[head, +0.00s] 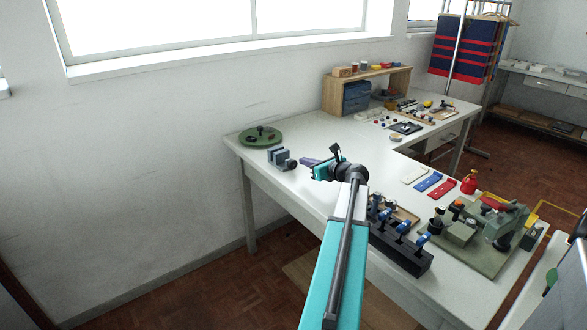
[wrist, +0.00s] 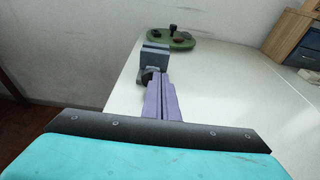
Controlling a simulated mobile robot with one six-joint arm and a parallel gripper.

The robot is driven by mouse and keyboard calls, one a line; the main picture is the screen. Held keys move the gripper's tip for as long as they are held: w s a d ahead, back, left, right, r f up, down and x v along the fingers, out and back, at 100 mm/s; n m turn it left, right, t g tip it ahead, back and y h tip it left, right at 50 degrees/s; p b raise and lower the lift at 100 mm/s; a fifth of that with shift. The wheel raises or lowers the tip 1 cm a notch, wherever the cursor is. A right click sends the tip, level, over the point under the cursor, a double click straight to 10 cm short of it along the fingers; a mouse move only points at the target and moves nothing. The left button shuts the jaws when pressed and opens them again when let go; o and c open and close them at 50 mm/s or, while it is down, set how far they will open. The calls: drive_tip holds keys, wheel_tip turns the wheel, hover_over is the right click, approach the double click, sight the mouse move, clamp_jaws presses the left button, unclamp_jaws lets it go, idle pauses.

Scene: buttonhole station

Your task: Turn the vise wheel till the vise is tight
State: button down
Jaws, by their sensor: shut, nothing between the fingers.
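The vise (head: 279,158) is a small blue-grey block on the white table, near its left end. Its dark wheel (head: 291,164) is on the side facing my gripper. In the wrist view the vise (wrist: 154,57) is straight ahead, with the wheel (wrist: 149,75) low on its near side. My gripper (head: 308,162) has purple fingers, shut and empty, pointing at the wheel. In the wrist view the fingertips (wrist: 157,78) overlap the wheel's right edge; I cannot tell whether they touch it. The gap between the vise jaws is not clear.
A round green plate (head: 260,136) with small dark parts lies behind the vise. A black rack with blue-topped tools (head: 400,247) and a green machine (head: 485,228) stand to the right. A wooden shelf (head: 366,88) is at the back.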

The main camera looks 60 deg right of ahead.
sight(292, 164)
drive_tip(key=shift+w+d, duration=0.2)
drive_tip(key=shift+w, duration=0.35)
drive_tip(key=shift+w+d+r+p, duration=0.15)
drive_tip(key=shift+w+p, duration=0.2)
drive_tip(key=shift+w+d+p, duration=0.25)
drive_tip(key=shift+w+p, duration=0.15)
drive_tip(key=shift+w, duration=0.55)
drive_tip(key=shift+a+f, duration=0.1)
drive_tip(key=shift+f, duration=0.2)
drive_tip(key=shift+w+a+r+p, duration=0.1)
drive_tip(key=shift+w+a+p, duration=0.1)
drive_tip(key=shift+a+p, duration=0.45)
drive_tip(key=shift+w+a+r+p, duration=0.15)
drive_tip(key=shift+a+p, duration=0.1)
drive_tip(key=shift+p, duration=0.75)
drive_tip(key=shift+w+a+f+p, duration=0.1)
drive_tip(key=shift+a+f+p, duration=0.2)
drive_tip(key=shift+a+p, duration=0.15)
drive_tip(key=shift+r+p, duration=0.45)
drive_tip(key=shift+p, duration=0.05)
idle(0.3)
drive_tip(key=shift+a, duration=0.1)
